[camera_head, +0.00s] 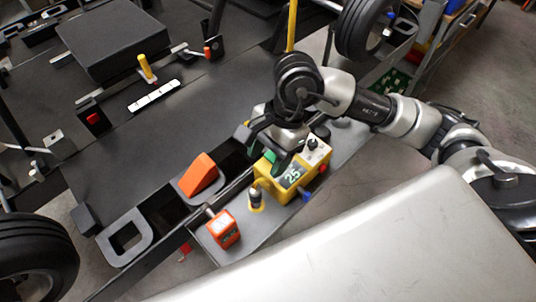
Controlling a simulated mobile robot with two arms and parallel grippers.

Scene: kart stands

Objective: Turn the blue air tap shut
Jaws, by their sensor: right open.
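A small blue piece (306,195), which looks like the tap's handle, shows at the front right of a yellow box (265,183) with a display reading 25. Its exact shape and turn are too small to tell. My right gripper (287,160) comes in from the right and points down at the top of the yellow box, behind and left of the blue piece. Its fingers are open; they partly cover the box, and I cannot tell whether they touch it. My left gripper is not in view.
The yellow box stands on a narrow grey shelf (205,243) with an orange-red device (223,229). An orange wedge (199,174) sits in a tray to the left. A kart with black wheels (365,25) fills the back. A pale panel (380,250) covers the front right.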

